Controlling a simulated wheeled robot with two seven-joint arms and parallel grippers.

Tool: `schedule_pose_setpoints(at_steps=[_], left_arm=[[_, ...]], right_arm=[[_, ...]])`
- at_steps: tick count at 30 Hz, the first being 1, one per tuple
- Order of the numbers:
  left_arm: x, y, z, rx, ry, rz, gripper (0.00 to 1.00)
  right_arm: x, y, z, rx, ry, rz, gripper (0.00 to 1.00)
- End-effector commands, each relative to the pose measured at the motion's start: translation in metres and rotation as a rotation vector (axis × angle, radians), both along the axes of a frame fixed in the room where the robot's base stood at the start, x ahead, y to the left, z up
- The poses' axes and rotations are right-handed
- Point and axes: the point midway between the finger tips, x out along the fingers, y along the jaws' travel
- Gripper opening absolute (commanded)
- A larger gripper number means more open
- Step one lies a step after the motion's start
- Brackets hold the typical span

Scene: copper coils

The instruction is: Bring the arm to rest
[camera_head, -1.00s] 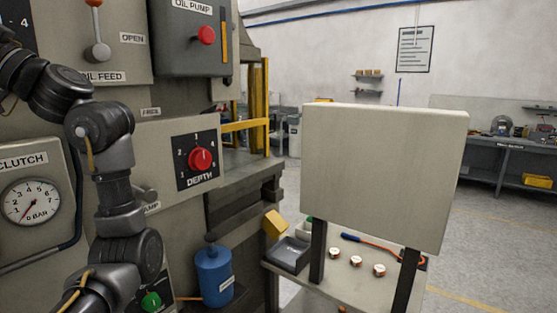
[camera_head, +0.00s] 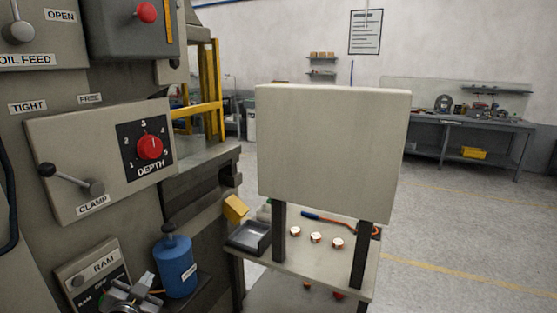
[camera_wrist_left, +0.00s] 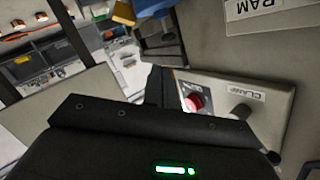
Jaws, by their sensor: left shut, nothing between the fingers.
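My left gripper (camera_wrist_left: 162,86) shows in the left wrist view as dark fingers shut together with nothing between them. Beyond it in that view, the clamp panel (camera_wrist_left: 228,88) with its red knob appears turned over, and the RAM label (camera_wrist_left: 250,8) is at the top right. The head view no longer shows the long dark links of my left arm. Metallic parts (camera_head: 130,296) show at its bottom left edge, partly cut off; I cannot tell what they are. My right gripper is not in view.
The grey machine (camera_head: 70,140) fills the left, with a clamp lever (camera_head: 72,178) sticking out. A blue oil can (camera_head: 176,266) stands beside it. Open floor (camera_head: 460,225) lies right.

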Motion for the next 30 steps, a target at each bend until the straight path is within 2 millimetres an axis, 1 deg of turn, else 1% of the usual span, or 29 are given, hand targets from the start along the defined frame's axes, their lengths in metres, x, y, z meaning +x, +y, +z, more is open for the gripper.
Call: schedule_pose_setpoints(at_steps=[1,2,3,5,6,8,9,11,12,14,15,19,22,23,24,29,30], left_arm=[[-0.024,-0.011,-0.037,-0.051,0.105,-0.018,0.00],[-0.038,-0.018,-0.056,-0.081,0.167,-0.025,0.00],[-0.058,-0.026,-0.080,-0.121,0.248,-0.029,0.00],[-0.090,-0.037,-0.112,-0.178,0.366,-0.028,0.00],[-0.111,-0.044,-0.130,-0.209,0.440,-0.025,0.00],[-0.141,-0.051,-0.152,-0.249,0.536,-0.013,0.00],[-0.159,-0.056,-0.163,-0.273,0.592,-0.005,0.00],[-0.183,-0.061,-0.177,-0.299,0.667,0.011,0.00],[-0.199,-0.064,-0.185,-0.316,0.712,0.022,0.00],[-0.221,-0.068,-0.195,-0.337,0.777,0.039,0.00],[-0.235,-0.071,-0.200,-0.350,0.816,0.051,0.00],[-0.281,-0.077,-0.214,-0.384,0.939,0.092,0.00],[-0.314,-0.082,-0.221,-0.404,1.027,0.128,0.00],[-0.317,-0.082,-0.227,-0.408,1.042,0.136,0.00],[-0.310,-0.082,-0.241,-0.406,1.041,0.136,0.00],[-0.300,-0.084,-0.289,-0.402,1.058,0.136,0.00],[-0.299,-0.085,-0.303,-0.401,1.064,0.136,0.00]], right_arm=[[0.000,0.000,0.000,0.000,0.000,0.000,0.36],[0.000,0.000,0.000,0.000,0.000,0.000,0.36],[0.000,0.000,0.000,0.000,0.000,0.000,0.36],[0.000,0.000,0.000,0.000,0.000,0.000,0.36],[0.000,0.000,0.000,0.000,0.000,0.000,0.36],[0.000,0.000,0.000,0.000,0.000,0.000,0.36],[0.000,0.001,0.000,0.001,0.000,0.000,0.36],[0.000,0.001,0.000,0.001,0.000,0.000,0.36],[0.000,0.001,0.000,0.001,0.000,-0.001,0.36],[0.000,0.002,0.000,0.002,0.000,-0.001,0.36],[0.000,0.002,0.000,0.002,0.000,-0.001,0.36],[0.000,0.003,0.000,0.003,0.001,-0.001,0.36],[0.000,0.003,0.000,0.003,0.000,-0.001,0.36],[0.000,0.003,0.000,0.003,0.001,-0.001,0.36],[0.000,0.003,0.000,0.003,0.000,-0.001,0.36],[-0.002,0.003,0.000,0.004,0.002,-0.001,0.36],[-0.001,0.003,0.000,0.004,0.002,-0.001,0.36]])
